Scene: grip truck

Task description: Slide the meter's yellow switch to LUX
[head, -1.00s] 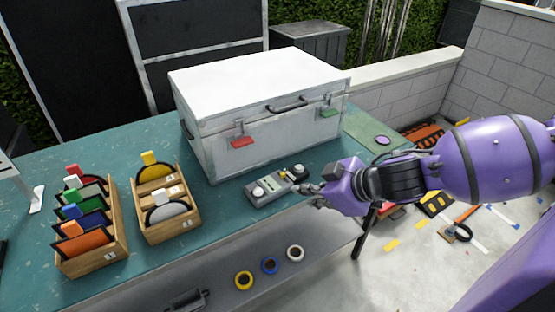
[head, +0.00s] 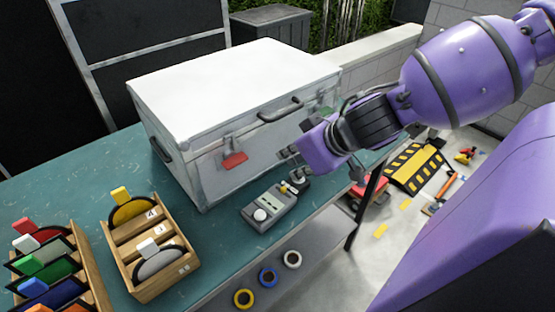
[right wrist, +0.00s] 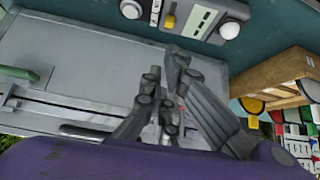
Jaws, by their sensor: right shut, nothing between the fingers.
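The grey meter (head: 270,206) lies on the teal table in front of the white case. It has a white dome, a small display and a yellow switch (head: 285,188) near its far end. A round dark piece with a white top (head: 299,178) sits beside that end. The right wrist view shows the meter (right wrist: 201,18) and its yellow switch (right wrist: 169,21) at the top. The switch markings are too small to read. My right gripper (head: 289,158) is shut and empty, raised beyond the meter by the case front, apart from the switch. My left gripper is out of view.
The white case (head: 235,95) with red and green latches stands close behind the meter. Wooden racks (head: 150,250) of coloured discs stand at the left. Tape rolls (head: 268,276) hang on the table's front. Bare tabletop lies between racks and meter.

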